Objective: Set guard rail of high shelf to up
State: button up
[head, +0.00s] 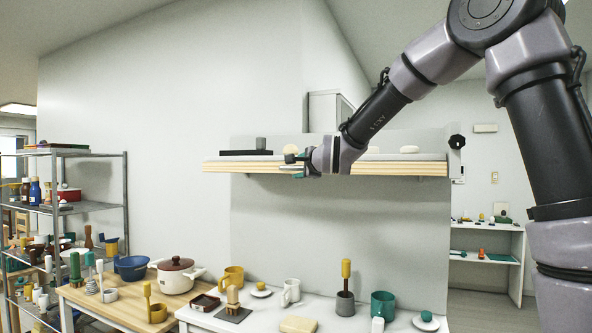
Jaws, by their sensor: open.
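The high shelf (425,156) is mounted on a pale back panel in the middle of the head view. A long light-wood strip, which looks like its guard rail (400,170), runs level along the front edge and does not stand above the shelf surface. A black knob (457,142) is at the shelf's right end. My gripper (290,166) is open at the front edge, left of the shelf's middle. It overlaps the strip in the picture; I cannot tell whether they touch. My gripper and wrist hide part of the strip and shelf.
On the shelf are a dark tray (236,153) with a grey cylinder (261,143) and pale rounded objects (409,149). Below, a white counter (258,320) and a wooden table (125,308) hold mugs and a pot (176,280). A metal rack (126,190) stands left.

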jog(key=shift+x, duration=1.3)
grip_shut()
dwell(0.5)
